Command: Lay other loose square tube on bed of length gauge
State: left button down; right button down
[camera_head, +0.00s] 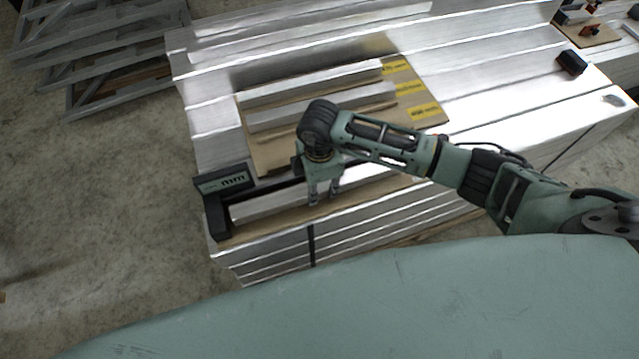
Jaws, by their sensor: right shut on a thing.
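My right gripper (322,197) points down over the length gauge (213,212), a black frame with a display reading "mm" at its left end. It is shut on a silver square tube (268,203) that lies lengthwise along the gauge, its left end near the black end block. I cannot tell whether the tube rests fully on the bed. Behind it, two more silver square tubes, a rear one (310,85) and a front one (285,117), lie on a wooden board. My left gripper is not in view.
The wooden board (425,93) carries yellow labels at its right. A black block (571,62) lies on the stacked aluminium profiles (480,60), with small parts on another board (592,36) at the far right. Aluminium frames (95,50) stand at the back left.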

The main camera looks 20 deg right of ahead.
jog(key=c, duration=1.3)
grip_release()
notch_tip(320, 180, up, 12)
jog(key=shift+r, duration=0.15)
